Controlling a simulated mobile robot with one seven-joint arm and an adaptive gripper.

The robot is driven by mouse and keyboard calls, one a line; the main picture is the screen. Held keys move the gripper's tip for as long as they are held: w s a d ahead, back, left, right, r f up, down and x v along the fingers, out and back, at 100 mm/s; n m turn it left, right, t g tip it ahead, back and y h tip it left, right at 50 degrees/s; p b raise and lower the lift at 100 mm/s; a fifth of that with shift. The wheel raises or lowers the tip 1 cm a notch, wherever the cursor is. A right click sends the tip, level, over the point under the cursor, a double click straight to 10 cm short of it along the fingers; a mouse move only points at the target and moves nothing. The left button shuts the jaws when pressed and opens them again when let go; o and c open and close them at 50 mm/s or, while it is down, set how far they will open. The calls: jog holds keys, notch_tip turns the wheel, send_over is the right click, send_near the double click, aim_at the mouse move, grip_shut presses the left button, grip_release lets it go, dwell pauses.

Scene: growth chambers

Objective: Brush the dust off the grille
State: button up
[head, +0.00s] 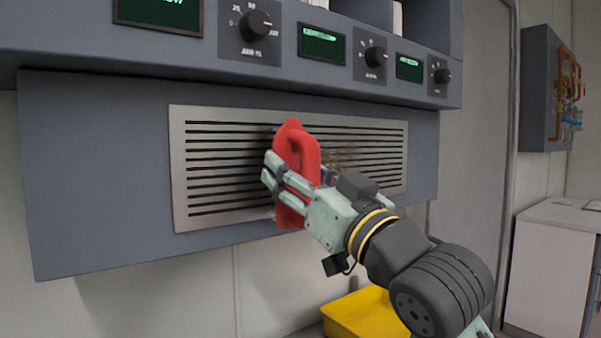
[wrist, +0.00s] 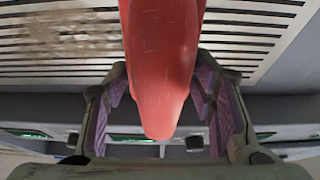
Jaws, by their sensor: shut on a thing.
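The grille (head: 222,216) is a pale metal plate with long horizontal slots, set in the grey panel below the control knobs. A brownish dust patch (head: 343,160) shows on its slots just right of the brush in the head view. It also shows at the upper left in the wrist view (wrist: 75,45). My gripper (head: 279,180) is shut on the red handle of the brush (head: 293,138) and holds it upright at the middle of the grille. The brush's bristles are hidden, so I cannot tell whether they touch the slots.
Above the grille, a ledge carries dark knobs (head: 256,25) and green displays (head: 322,43). A yellow bin (head: 352,312) stands below my arm. A white cabinet (head: 549,265) and a wall box with pipes (head: 545,90) are at the right.

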jog(key=shift+w+a, duration=0.6)
jog(key=shift+w, duration=0.15)
dwell(0.7)
jog(key=shift+d, duration=0.1)
jog(key=shift+w+d+p, duration=0.25)
jog(key=shift+w+d, duration=0.9)
jog(key=shift+d, duration=0.35)
jog(key=shift+w+d+p, duration=0.3)
jog(key=shift+w+d, duration=0.85)
jog(key=shift+d, duration=0.3)
jog(key=shift+w+d+p, duration=0.25)
jog(key=shift+w+d, duration=0.9)
jog(key=shift+d, duration=0.35)
jog(key=shift+w+d+p, duration=0.15)
jog(key=shift+w+d, duration=0.4)
jog(key=shift+d, duration=0.3)
jog(key=shift+w+d+p, duration=0.2)
jog(key=shift+w+d, duration=0.3)
jog(key=shift+d, duration=0.3)
jog(key=shift+w+d+p, duration=0.15)
jog(key=shift+w+d, duration=0.4)
jog(key=shift+d, duration=0.3)
jog(key=shift+w+d+p, duration=0.45)
jog(key=shift+w+d, duration=0.6)
jog(key=shift+d, duration=0.25)
jog(key=shift+a, duration=0.1)
